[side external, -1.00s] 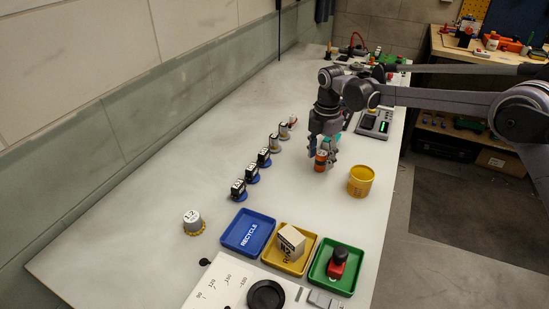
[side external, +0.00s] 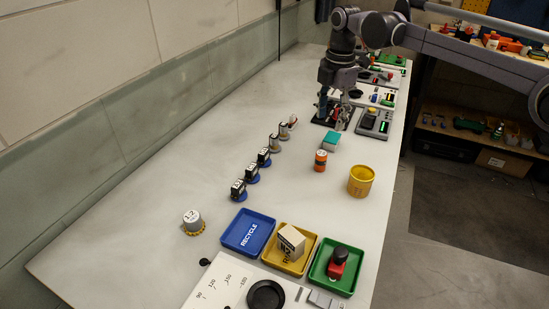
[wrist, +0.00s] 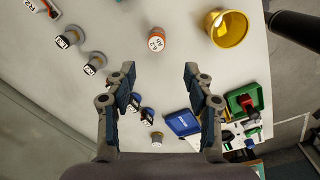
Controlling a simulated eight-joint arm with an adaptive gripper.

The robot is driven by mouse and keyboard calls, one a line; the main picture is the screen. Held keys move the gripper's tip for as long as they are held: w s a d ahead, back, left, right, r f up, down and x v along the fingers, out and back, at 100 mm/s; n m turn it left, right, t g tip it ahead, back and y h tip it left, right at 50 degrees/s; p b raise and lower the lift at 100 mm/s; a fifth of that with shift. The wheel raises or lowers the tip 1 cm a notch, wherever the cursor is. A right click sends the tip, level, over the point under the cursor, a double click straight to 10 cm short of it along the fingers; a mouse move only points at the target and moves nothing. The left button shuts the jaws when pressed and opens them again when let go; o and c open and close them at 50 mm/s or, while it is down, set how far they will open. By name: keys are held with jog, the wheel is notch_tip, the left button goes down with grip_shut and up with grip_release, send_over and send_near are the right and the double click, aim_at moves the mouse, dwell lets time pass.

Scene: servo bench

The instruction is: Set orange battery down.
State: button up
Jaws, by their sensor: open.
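The orange battery (side external: 320,161) stands upright on the white bench, left of the yellow cup (side external: 361,181). In the wrist view the orange battery (wrist: 157,40) shows from above, beyond my fingertips and apart from them. My gripper (side external: 336,112) is up and behind the battery, over the far part of the bench. In the wrist view my gripper (wrist: 158,72) has its fingers wide apart with nothing between them.
A teal block (side external: 331,141) lies just behind the battery. Several small motors (side external: 252,174) stand in a row to the left. Blue (side external: 248,252), yellow (side external: 281,266) and green (side external: 320,284) trays are at the front. Meters (side external: 373,122) line the far right.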

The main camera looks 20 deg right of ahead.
jog(key=s+d+r+m+t, duration=0.25)
jog(key=s+d+m, duration=0.2)
jog(key=s, duration=0.25)
jog(key=s+d+r+m+t, duration=0.1)
jog(key=s+d+r+m, duration=0.2)
jog(key=s+m, duration=0.35)
jog(key=s+d+f+m+t, duration=0.1)
jog(key=s+d+f+m, duration=0.1)
jog(key=s+f+m, duration=0.2)
jog(key=s+d+f+m+t, duration=0.1)
jog(key=s+f+m, duration=0.4)
jog(key=s, duration=0.6)
jog(key=shift+s+d+m+t, duration=0.3)
jog(key=shift+d+t, duration=0.1)
jog(key=shift+t, duration=0.25)
